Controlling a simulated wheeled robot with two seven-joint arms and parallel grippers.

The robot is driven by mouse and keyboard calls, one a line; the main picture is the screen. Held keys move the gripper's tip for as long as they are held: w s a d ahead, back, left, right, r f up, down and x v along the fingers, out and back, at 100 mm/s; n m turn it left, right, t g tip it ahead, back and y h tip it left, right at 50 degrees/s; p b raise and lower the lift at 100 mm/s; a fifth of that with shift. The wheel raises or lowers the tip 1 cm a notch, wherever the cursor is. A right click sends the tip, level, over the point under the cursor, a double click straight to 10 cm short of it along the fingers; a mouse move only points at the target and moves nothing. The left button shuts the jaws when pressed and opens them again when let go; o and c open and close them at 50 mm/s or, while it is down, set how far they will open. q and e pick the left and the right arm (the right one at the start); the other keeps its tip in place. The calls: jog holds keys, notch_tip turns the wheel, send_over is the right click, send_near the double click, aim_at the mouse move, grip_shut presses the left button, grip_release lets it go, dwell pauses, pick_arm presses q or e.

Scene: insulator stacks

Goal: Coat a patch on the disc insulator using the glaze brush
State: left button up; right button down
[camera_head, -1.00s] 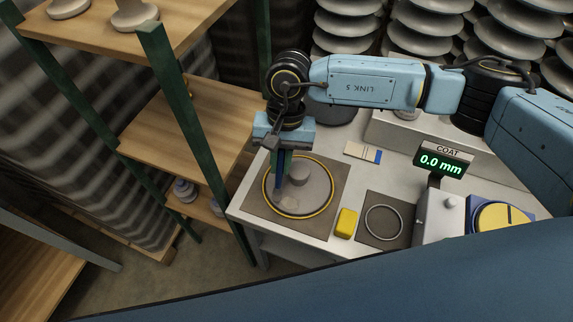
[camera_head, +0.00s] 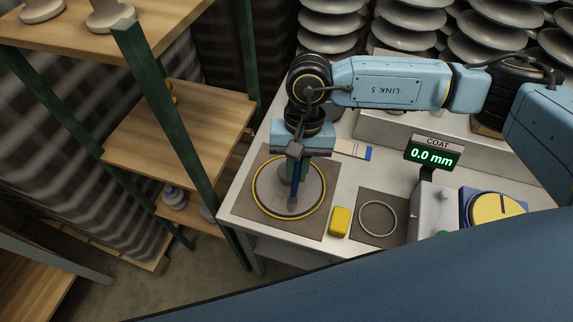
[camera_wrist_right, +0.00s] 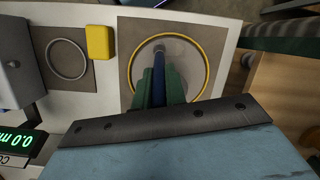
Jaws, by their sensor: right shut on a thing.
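The disc insulator (camera_head: 315,187) is a round grey piece with a raised centre, inside a yellow ring on a brown mat (camera_head: 247,207). It also shows in the wrist view (camera_wrist_right: 190,62). My right gripper (camera_head: 297,160) is over the disc, shut on a slim blue-handled tool, which looks like the glaze brush (camera_head: 293,190). In the wrist view the brush (camera_wrist_right: 159,75) stands between the green fingers (camera_wrist_right: 160,88). Its dark tip overlaps the disc; I cannot tell whether it touches. The brush and fingers hide part of the disc. My left gripper is out of view.
A yellow block (camera_head: 340,221) and a grey ring (camera_head: 378,218) on a second mat lie right of the disc. A COAT display (camera_head: 433,156) reads 0.0 mm. A blue-ended card (camera_head: 352,149) lies behind. A green-posted shelf (camera_head: 165,110) stands close on the left.

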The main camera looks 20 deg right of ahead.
aim_at(298, 178)
jog(key=shift+s+d, duration=0.2)
jog(key=shift+d, duration=0.1)
jog(key=shift+r, duration=0.15)
jog(key=shift+s+a+r+p, duration=0.2)
jog(key=shift+r+p, duration=0.25)
jog(key=shift+r, duration=0.3)
jog(key=shift+s+a+r+p, duration=0.1)
jog(key=shift+s+r+p, duration=0.1)
jog(key=shift+r+p, duration=0.35)
jog(key=shift+s+a+r+p, duration=0.15)
jog(key=shift+s+r+p, duration=0.1)
jog(key=shift+r, duration=0.5)
jog(key=shift+s+a+r+p, duration=0.15)
jog(key=shift+r+p, duration=0.05)
jog(key=shift+r, duration=0.5)
jog(key=shift+s+a+r+p, duration=0.15)
jog(key=shift+r+p, duration=0.1)
jog(key=shift+r, duration=0.2)
jog(key=shift+s+r+p, duration=0.15)
jog(key=shift+r+p, duration=0.05)
jog(key=shift+r, duration=0.3)
jog(key=shift+s+a+r+p, duration=0.15)
jog(key=shift+r+p, duration=0.1)
jog(key=shift+r, duration=0.2)
